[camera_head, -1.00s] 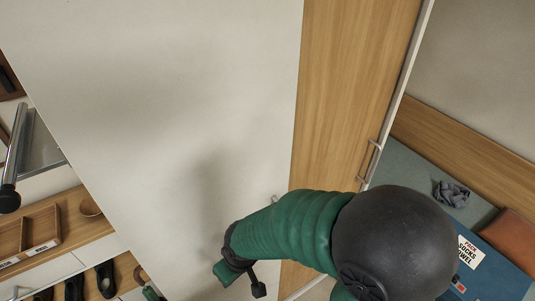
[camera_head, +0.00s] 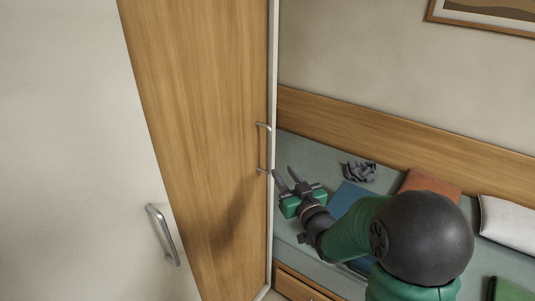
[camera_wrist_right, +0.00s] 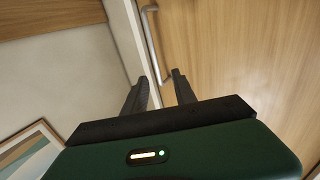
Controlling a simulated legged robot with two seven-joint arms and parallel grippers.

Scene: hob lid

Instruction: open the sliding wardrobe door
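The wardrobe has a white door (camera_head: 70,130) on the left and a wood-grain door (camera_head: 200,110) right of it. The white door has a grey bar handle (camera_head: 163,235). The wood door has a thin grey bar handle (camera_head: 259,148) near its right edge; this handle also shows in the right wrist view (camera_wrist_right: 150,38). My right gripper (camera_head: 285,175) is open and empty, just right of the wood door's edge near the handle's lower end. My left gripper is out of view.
A bed (camera_head: 310,152) with a wooden headboard (camera_head: 400,138) stands right of the wardrobe. A crumpled grey cloth (camera_head: 360,171), a brown cushion (camera_head: 430,186) and a white pillow (camera_head: 508,222) lie on it. A framed picture (camera_head: 490,14) hangs on the wall.

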